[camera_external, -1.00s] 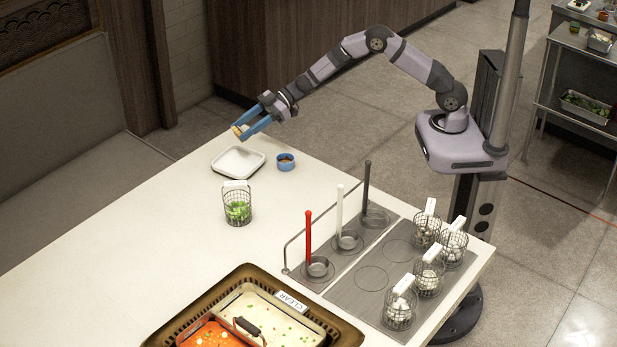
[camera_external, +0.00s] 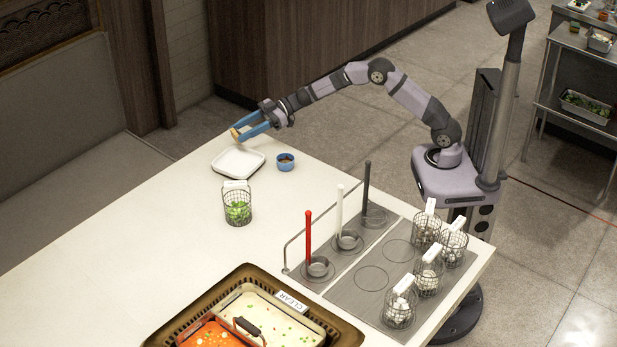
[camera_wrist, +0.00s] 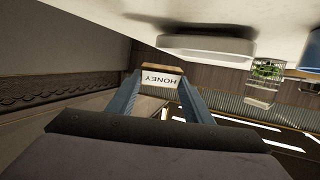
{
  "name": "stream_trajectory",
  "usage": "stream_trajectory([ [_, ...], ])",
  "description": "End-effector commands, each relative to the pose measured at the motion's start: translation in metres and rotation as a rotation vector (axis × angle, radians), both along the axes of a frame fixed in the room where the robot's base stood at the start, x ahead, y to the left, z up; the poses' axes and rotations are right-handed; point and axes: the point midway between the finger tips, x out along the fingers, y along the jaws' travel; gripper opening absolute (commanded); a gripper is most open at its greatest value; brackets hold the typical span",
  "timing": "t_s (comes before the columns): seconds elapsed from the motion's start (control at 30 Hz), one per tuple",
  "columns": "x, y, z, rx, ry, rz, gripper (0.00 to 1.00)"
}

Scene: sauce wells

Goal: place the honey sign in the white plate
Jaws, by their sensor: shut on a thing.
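My gripper (camera_external: 250,130) has blue fingers and is shut on the honey sign (camera_external: 235,134), a small block with a wooden edge. In the wrist view the sign (camera_wrist: 162,77) shows a white face reading HONEY, upside down, between the fingertips. It is held in the air near the far left edge of the table. The white plate (camera_external: 238,174) is a shallow square dish lying on the table, lower in the picture than the sign. The plate also shows in the wrist view (camera_wrist: 205,48), apart from the sign.
A small blue bowl (camera_external: 285,162) stands just right of the plate. A wire basket of greens (camera_external: 238,211) stands in front of it.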

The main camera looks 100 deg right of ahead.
Motion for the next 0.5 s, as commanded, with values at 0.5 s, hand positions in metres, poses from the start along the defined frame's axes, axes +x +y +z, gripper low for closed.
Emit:
stream_trajectory([
  [0.5, -0.037, 0.076, 0.07, 0.076, -0.105, 0.37, 0.21],
])
